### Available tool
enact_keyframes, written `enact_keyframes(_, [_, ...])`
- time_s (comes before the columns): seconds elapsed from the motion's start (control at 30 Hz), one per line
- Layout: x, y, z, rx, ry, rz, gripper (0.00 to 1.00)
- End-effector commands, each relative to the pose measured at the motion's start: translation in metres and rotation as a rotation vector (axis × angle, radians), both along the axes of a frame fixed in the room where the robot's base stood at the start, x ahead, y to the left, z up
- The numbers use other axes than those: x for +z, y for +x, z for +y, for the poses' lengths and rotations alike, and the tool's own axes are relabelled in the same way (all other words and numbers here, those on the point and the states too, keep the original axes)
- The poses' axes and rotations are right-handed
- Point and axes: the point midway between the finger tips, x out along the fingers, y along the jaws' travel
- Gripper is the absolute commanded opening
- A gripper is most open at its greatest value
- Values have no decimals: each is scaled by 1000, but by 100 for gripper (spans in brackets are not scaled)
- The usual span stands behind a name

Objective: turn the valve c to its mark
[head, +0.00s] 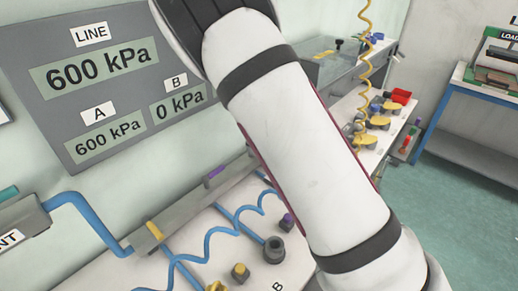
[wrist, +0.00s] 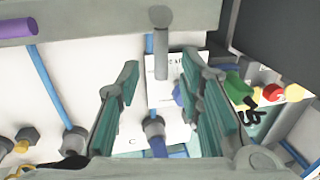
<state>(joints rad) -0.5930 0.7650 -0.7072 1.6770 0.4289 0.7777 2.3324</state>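Valve c is most likely the grey lever (wrist: 161,50) on the grey manifold bar, with a round knob end at the top of the wrist view. Its lever runs straight down the picture, in line with a blue pipe. My gripper (wrist: 160,75) is open, with a teal-padded finger on each side of the lever's lower end. I see no contact, and the depth gap is unclear. I cannot make out the valve's mark. A letter C (wrist: 132,141) is printed on the white board below. In the head view my arm hides this valve and my gripper.
A purple lever (wrist: 18,28) sits left on the manifold (wrist: 90,18); a yellow lever (head: 154,231) shows in the head view. A pressure panel (head: 60,118) reads LINE 600, A 600, B 0 kPa. A dark box (wrist: 275,40) and coloured fittings (wrist: 273,92) stand close right of my gripper.

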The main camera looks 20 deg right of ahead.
Motion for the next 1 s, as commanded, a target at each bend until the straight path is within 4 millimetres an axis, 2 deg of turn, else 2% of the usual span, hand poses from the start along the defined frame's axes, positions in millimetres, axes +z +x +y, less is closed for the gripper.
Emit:
enact_keyframes(0.03, [12, 0, 3, 2, 1, -5, 34])
enact_keyframes(0.2, [46, -4, 9, 2, 2, -4, 34])
enact_keyframes(0.4, [76, -8, 14, 2, 1, -2, 34])
enact_keyframes(0.6, [89, -10, 15, -1, 0, 0, 34])
enact_keyframes(1.0, [93, -13, 13, 24, 11, 4, 34])
